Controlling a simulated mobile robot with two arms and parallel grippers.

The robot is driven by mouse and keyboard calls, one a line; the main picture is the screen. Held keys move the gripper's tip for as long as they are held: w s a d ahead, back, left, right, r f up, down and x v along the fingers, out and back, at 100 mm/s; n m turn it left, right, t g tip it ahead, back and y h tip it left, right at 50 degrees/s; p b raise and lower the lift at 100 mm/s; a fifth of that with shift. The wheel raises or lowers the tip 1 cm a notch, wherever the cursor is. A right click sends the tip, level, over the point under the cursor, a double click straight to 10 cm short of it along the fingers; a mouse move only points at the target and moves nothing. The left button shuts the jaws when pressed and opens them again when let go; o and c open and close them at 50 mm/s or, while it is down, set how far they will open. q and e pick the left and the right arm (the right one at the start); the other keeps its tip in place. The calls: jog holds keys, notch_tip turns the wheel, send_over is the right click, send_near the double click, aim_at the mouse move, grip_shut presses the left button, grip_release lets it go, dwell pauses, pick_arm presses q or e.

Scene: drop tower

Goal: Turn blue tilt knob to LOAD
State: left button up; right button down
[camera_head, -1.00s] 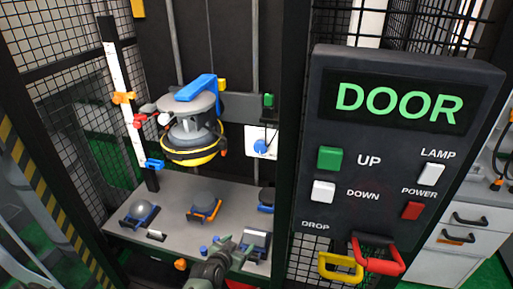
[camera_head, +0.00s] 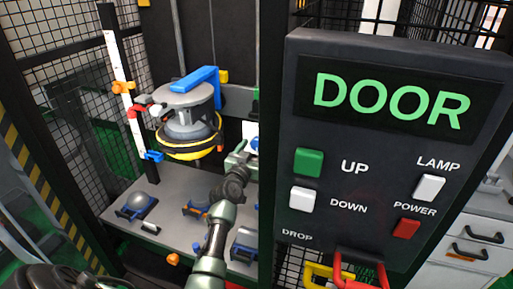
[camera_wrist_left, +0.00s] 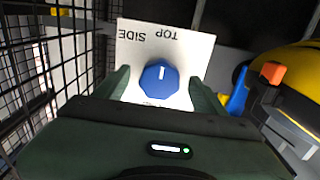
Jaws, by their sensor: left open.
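The blue tilt knob (camera_wrist_left: 159,79) sits on a white plate (camera_wrist_left: 187,52) in the left wrist view. A short white mark on the knob points to the top of that picture, towards the plate's edge lettered TOP and SIDE. No LOAD label is readable. My left gripper (camera_wrist_left: 160,88) is open, with one finger on each side of the knob; I cannot tell whether they touch it. In the head view the left gripper (camera_head: 243,155) is inside the tower in front of the white plate (camera_head: 250,130), and mostly covers the blue knob (camera_head: 254,145). My right gripper is not in view.
The round carriage (camera_head: 188,105) with a yellow ring and blue bar hangs left of the gripper. The dark DOOR panel (camera_head: 375,155) stands close on the right. Several objects sit on the grey shelf (camera_head: 175,215) below. Wire mesh (camera_wrist_left: 40,75) is left in the wrist view.

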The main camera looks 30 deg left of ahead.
pick_arm(q)
jog(key=shift+w, duration=0.25)
jog(key=shift+c, duration=0.3)
jog(key=c, duration=1.3)
